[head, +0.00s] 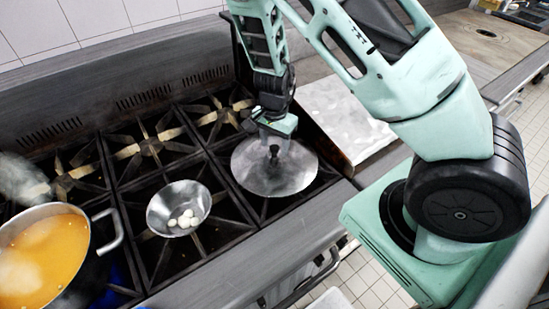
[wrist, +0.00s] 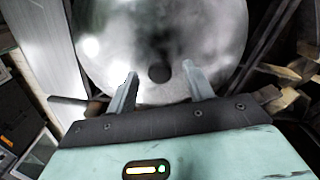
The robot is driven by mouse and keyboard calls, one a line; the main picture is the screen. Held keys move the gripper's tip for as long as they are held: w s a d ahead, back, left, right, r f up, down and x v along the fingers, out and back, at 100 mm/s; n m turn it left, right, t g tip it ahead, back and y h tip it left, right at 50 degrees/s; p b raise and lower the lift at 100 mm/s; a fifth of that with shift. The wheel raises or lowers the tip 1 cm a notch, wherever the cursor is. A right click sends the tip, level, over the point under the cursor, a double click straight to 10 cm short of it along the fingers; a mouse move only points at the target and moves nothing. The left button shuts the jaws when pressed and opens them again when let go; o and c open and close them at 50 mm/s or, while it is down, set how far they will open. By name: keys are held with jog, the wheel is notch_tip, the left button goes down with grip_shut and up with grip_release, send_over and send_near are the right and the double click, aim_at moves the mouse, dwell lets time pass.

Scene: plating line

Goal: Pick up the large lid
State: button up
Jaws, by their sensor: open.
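The large lid (head: 252,172) is a round, shiny metal disc with a dark knob (head: 274,151) at its centre. It lies on the right front burner of the stove. In the wrist view the lid (wrist: 110,45) fills the upper middle, and its dark knob (wrist: 159,72) shows between the fingertips. My gripper (head: 272,140) is above the lid, pointing down, right at the knob. In the wrist view my gripper (wrist: 159,76) is open, with one finger on each side of the knob and a gap to each. Contact with the lid surface cannot be told.
A metal bowl (head: 159,204) with several small white balls stands left of the lid. A steaming pot (head: 93,258) of orange soup is at the far left. A pale board (head: 347,118) lies right of the stove. The back burners (head: 150,147) are bare.

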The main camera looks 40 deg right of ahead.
jog(key=shift+f, duration=0.3)
grip_shut()
